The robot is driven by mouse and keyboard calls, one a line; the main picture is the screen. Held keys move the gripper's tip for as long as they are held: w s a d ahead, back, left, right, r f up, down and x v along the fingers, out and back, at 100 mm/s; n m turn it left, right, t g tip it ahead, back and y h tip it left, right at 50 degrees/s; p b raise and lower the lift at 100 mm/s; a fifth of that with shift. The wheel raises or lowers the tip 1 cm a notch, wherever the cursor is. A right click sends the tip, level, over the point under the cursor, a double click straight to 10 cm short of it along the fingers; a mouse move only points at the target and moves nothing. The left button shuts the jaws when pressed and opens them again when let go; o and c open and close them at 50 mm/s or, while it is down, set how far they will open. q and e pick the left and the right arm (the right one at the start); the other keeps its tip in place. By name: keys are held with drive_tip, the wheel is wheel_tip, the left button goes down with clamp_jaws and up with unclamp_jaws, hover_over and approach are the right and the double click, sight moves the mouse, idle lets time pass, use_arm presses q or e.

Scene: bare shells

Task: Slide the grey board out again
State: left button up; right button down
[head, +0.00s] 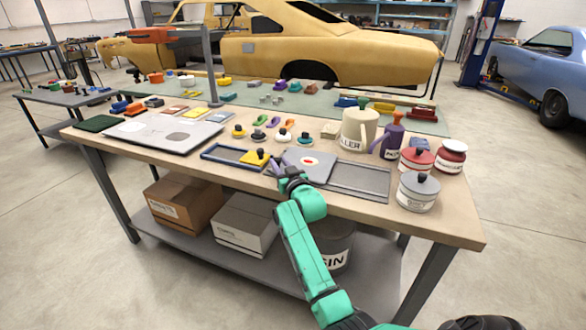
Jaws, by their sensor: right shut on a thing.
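The grey board (318,163) is a flat plate with a white and red oval mark, near the front edge of the workbench. It lies at the left end of a dark grey tray-like frame (365,181); whether part of it sits inside the frame I cannot tell. My right gripper (277,165), on the green arm, is at the board's left edge and shut on it. The fingers are small and partly hidden by the wrist. My left gripper is not in view.
A blue-rimmed frame (222,158) with a yellow block (254,158) lies just left of the gripper. A cream pitcher (357,131), purple can (391,141) and grey lidded pot (418,191) stand to the right. Several small knobbed pieces sit behind. A large pale panel (150,132) lies left.

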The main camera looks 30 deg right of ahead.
drive_tip(key=shift+w+a, duration=0.35)
drive_tip(key=shift+w, duration=0.15)
drive_tip(key=shift+w+a+r, duration=0.15)
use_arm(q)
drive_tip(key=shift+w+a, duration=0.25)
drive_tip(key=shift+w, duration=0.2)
